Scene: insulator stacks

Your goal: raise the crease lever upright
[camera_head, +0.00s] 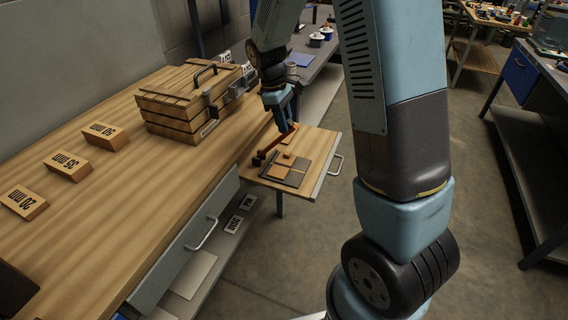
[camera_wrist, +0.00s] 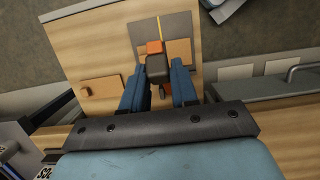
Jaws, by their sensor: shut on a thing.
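The crease lever is a red-orange bar (camera_head: 277,141) on the pull-out wooden board. It slants from a dark pivot at its lower left up to its upper right end, so it looks tilted, not upright. My gripper (camera_head: 288,124) is at its upper end. In the wrist view, my gripper's blue fingers (camera_wrist: 158,88) stand on either side of the lever's dark grip (camera_wrist: 158,66), shut on it. The orange part (camera_wrist: 154,47) shows just beyond. The fingers partly hide the grip in the head view. A dark plate (camera_head: 296,178) with light wooden pieces lies beside the lever.
A wooden crate (camera_head: 168,121) with a black handle stands on the bench (camera_head: 110,205), left of my arm. Several labelled wooden blocks (camera_head: 67,166) lie further left. The board (camera_head: 321,170) has a metal handle at its right edge. Open floor lies beyond it.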

